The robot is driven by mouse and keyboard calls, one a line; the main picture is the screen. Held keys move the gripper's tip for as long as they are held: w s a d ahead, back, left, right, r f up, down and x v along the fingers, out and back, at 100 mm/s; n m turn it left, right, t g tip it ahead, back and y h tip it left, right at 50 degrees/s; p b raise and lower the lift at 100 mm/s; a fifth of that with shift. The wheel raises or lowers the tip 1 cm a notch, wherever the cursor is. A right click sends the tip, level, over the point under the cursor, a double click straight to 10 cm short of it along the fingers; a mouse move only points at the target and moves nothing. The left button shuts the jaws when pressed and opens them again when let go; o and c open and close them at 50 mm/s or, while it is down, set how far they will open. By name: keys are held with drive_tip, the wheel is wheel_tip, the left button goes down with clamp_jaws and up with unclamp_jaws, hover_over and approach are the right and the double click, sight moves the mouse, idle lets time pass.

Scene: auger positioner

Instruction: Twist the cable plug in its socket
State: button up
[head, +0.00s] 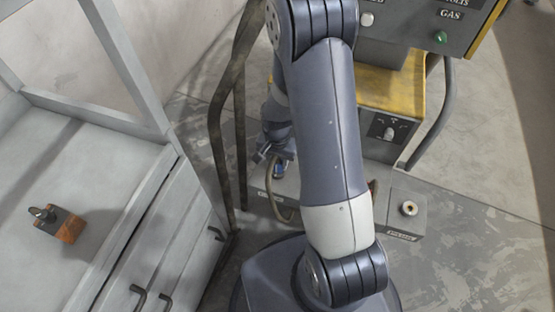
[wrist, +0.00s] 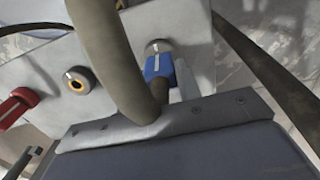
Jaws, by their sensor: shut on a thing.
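The blue cable plug (wrist: 157,66) sits at a round grey socket (wrist: 158,47) on a pale grey box face in the wrist view. My gripper (wrist: 168,82) is shut on this plug; one pale finger shows along its right side. The other finger is hidden behind a thick brown cable (wrist: 118,60) that crosses the wrist view. In the head view my gripper (head: 280,160) is low beside the grey box (head: 258,193), with a bit of blue under it. How far the plug is turned cannot be told.

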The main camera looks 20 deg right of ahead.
drive_tip(key=m, duration=0.5)
idle(0.4)
drive_tip(key=m, duration=0.5)
drive_tip(key=shift+b, duration=0.4)
drive_tip(key=o, duration=1.1)
drive_tip(key=shift+o, duration=0.2)
wheel_tip(320, 180, up, 11)
drive_tip(key=p, duration=0.2)
drive_tip(key=shift+p, duration=0.4)
